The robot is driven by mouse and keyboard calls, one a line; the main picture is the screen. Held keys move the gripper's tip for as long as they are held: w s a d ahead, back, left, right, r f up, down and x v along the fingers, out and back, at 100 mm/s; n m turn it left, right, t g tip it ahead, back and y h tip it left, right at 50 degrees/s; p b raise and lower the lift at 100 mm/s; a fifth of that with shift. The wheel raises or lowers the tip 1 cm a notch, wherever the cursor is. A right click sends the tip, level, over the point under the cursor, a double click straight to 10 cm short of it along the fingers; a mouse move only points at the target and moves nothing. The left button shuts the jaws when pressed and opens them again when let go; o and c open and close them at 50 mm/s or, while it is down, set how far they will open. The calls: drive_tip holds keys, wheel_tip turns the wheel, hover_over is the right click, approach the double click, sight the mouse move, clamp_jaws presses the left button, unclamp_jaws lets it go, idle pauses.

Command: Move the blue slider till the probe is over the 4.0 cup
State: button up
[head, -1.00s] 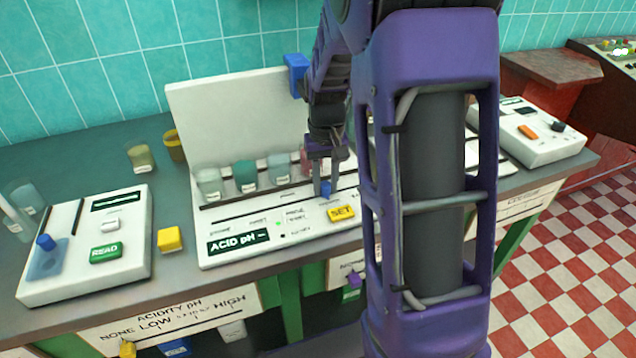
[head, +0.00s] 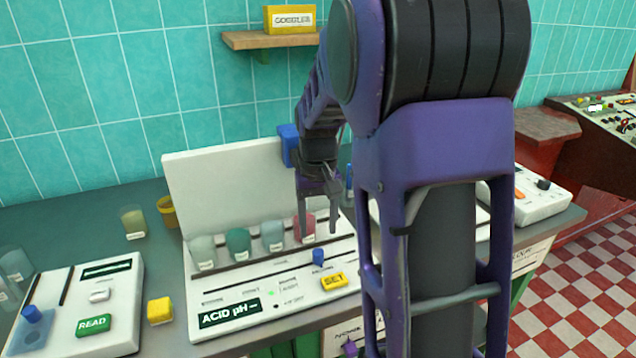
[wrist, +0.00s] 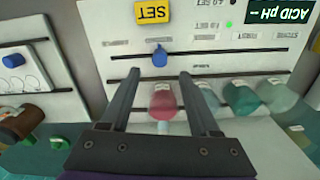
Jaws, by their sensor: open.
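The blue slider (head: 318,257) stands in the long slot of the white ACID pH panel (head: 196,325). In the wrist view the slider (wrist: 160,56) is roughly in line with the pink cup (wrist: 163,103). The cups are pale (head: 202,252), teal (head: 238,244), light blue (head: 272,236) and pink (head: 304,227). Their labels are unreadable. A blue block (head: 289,145), possibly the probe carriage, sits atop the backboard, partly hidden by my arm.
A yellow SET button (head: 333,281) lies in front of the slider. A READ panel (head: 110,342) and a yellow cube (head: 160,311) stand to the left. Another white panel (head: 545,199) is at right. My arm hides the panel's right end.

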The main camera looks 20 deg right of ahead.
wheel_tip(320, 180, up, 10)
drive_tip(key=p, duration=0.1)
idle(0.6)
